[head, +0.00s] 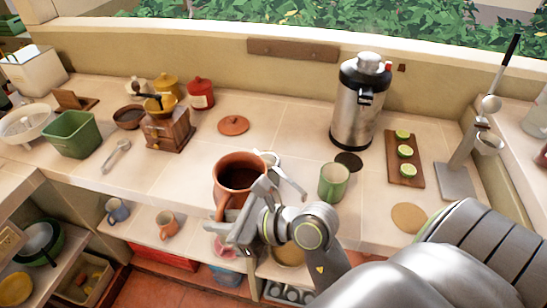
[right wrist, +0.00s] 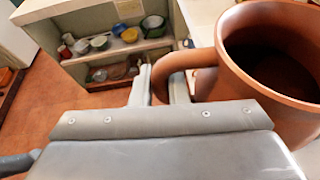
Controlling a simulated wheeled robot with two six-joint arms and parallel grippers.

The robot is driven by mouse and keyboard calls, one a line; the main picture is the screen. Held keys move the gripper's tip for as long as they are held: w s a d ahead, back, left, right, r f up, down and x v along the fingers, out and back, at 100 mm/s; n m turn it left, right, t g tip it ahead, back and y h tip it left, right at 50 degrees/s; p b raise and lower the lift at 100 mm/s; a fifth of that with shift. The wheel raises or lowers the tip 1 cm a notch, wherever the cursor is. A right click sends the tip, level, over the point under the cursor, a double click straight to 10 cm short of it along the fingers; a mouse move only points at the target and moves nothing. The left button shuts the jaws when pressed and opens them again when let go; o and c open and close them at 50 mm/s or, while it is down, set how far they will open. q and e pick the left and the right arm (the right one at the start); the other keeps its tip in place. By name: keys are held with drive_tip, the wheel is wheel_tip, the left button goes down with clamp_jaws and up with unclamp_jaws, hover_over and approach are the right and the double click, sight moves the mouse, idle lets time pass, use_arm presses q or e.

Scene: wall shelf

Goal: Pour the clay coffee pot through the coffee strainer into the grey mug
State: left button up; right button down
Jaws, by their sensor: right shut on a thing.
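The clay coffee pot (head: 240,172) is a brown-orange vessel with a wide open mouth and a dark inside. It looks close to upright over the counter's front edge. My right gripper (head: 238,222) is shut on its handle; in the right wrist view the fingers (right wrist: 160,88) close around the handle beside the pot (right wrist: 215,85). A pale rim (head: 270,157) shows just behind the pot, mostly hidden. I cannot tell whether it is the grey mug or the coffee strainer. A blue-grey mug (head: 117,210) stands on the lower shelf. My left gripper is out of view.
A green mug (head: 333,182) stands right of the pot. Behind are a steel dispenser (head: 358,110), a clay lid (head: 233,125) and a wooden grinder (head: 168,130). A board with limes (head: 404,165) and a metal press (head: 458,180) stand at right.

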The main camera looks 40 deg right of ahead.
drive_tip(key=shift+w+r, duration=0.1)
drive_tip(key=shift+r, duration=0.15)
